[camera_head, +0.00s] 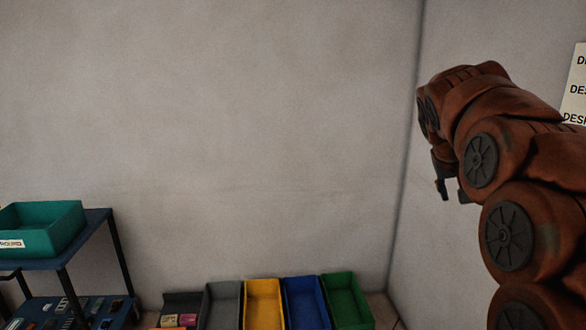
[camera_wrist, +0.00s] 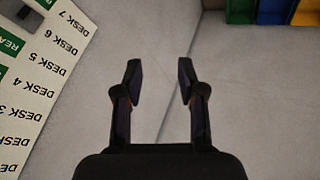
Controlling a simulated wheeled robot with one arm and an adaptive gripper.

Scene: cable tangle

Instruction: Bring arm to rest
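My gripper (camera_wrist: 159,80) is open and empty in the wrist view, with its two dark fingers apart and only bare wall behind the gap. In the head view my gripper (camera_head: 448,189) shows small and dark, partly hidden by my rust-coloured arm. The arm is raised and folded at the right side of the head view, in front of the wall corner. Nothing is seen touching the gripper.
A row of bins, including a yellow bin (camera_head: 264,303), stands low along the wall. A teal tray (camera_head: 62,238) sits on a blue shelf rack (camera_head: 97,215) at left. A desk sign (camera_wrist: 40,85) hangs on the right wall. The middle wall area is clear.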

